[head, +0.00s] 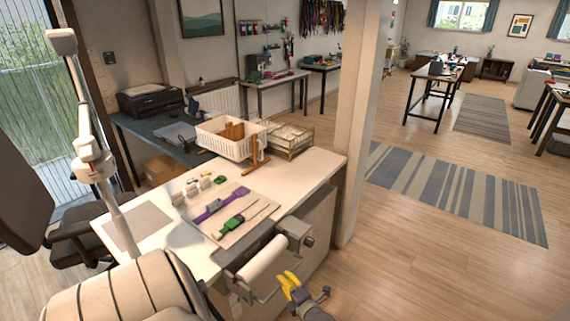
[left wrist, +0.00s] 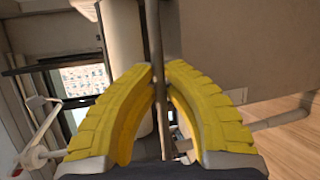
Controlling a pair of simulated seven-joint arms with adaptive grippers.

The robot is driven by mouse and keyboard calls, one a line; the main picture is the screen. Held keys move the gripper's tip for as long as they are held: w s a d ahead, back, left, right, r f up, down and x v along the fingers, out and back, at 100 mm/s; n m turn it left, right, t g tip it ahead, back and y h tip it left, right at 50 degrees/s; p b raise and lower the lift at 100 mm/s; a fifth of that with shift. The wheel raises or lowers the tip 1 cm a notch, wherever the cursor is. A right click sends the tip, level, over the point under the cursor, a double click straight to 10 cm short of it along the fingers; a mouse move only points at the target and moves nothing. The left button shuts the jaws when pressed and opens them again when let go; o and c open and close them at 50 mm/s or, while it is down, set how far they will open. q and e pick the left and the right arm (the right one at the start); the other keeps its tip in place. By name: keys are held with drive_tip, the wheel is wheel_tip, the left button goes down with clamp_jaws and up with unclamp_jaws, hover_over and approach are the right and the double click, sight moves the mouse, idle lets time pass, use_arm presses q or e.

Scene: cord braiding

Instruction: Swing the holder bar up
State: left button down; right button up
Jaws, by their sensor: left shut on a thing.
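My left gripper (head: 287,281) has yellow fingers and is at the front edge of the white workbench, beside a pale roller. In the left wrist view its yellow fingers (left wrist: 158,80) are shut on a thin dark grey bar, the holder bar (left wrist: 154,35), which runs up between the fingertips. In the head view the bar is too small and partly hidden to make out clearly. The pale roller (head: 262,261) sits on the bench's front side; it also shows behind the bar in the left wrist view (left wrist: 124,45). My right gripper is not in view.
The workbench (head: 300,165) carries a board with a purple piece (head: 215,204) and a green tool (head: 232,226), a white basket (head: 215,140) and a wire rack (head: 290,139). A pale pillar (head: 362,110) stands at its right.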

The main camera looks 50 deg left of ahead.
use_arm(q)
drive_tip(key=h, duration=0.1)
drive_tip(key=r+h, duration=0.1)
drive_tip(key=shift+a+r+n+h, duration=0.2)
drive_tip(key=shift+a+n+h, duration=0.05)
drive_tip(key=shift+n+h, duration=0.15)
drive_tip(key=shift+s+a+r+n+t+h, duration=0.15)
drive_tip(key=shift+a+r+n+h, duration=0.3)
drive_tip(key=shift+h, duration=1)
drive_tip(key=shift+s+a+r+n+t+h, duration=0.1)
drive_tip(key=shift+a+r+n+h, duration=0.3)
drive_tip(key=shift+h, duration=1)
drive_tip(key=shift+s+a+r+n+t+h, duration=0.2)
drive_tip(key=shift+a+h, duration=0.4)
drive_tip(key=shift+h, duration=0.85)
drive_tip(key=c, duration=1.5)
unclamp_jaws()
drive_tip(key=shift+r, duration=0.15)
